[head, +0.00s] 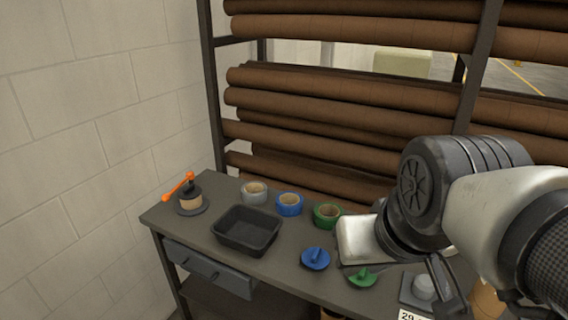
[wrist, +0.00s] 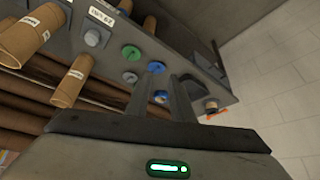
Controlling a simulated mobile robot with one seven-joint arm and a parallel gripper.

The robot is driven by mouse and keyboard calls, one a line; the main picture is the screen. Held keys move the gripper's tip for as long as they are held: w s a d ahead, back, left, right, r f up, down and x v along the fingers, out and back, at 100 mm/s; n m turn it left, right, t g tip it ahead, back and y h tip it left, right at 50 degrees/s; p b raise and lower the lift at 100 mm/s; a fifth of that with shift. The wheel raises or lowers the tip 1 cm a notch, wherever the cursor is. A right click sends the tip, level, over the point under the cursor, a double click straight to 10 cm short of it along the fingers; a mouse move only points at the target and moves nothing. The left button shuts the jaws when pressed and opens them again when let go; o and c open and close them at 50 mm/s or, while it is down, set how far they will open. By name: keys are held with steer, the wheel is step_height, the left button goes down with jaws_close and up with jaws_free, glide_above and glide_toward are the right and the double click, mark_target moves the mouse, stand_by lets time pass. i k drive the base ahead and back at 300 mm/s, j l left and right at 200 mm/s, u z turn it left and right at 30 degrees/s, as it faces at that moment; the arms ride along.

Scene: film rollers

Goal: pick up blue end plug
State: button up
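The blue end plug (head: 315,258) lies on the workbench, a round disc with a raised grip, right of the black tray. It also shows in the wrist view (wrist: 156,67), just beyond my fingertips. My gripper (wrist: 164,78) has its two fingers apart with nothing held between them. It is above the bench and apart from the plug. In the head view my arm comes in from the right, and the fingertips are hard to make out there. A green end plug (head: 362,277) lies to the right of the blue one.
A black tray (head: 218,232) and an orange-handled tool (head: 180,187) are to the left. A grey knob (head: 425,287) on a plate is at right. Brown rolls (head: 330,130) fill the rack behind.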

mark_target(315, 257)
steer(key=z, duration=1.2)
steer(key=j+z, duration=0.35)
steer(key=j, duration=1.25)
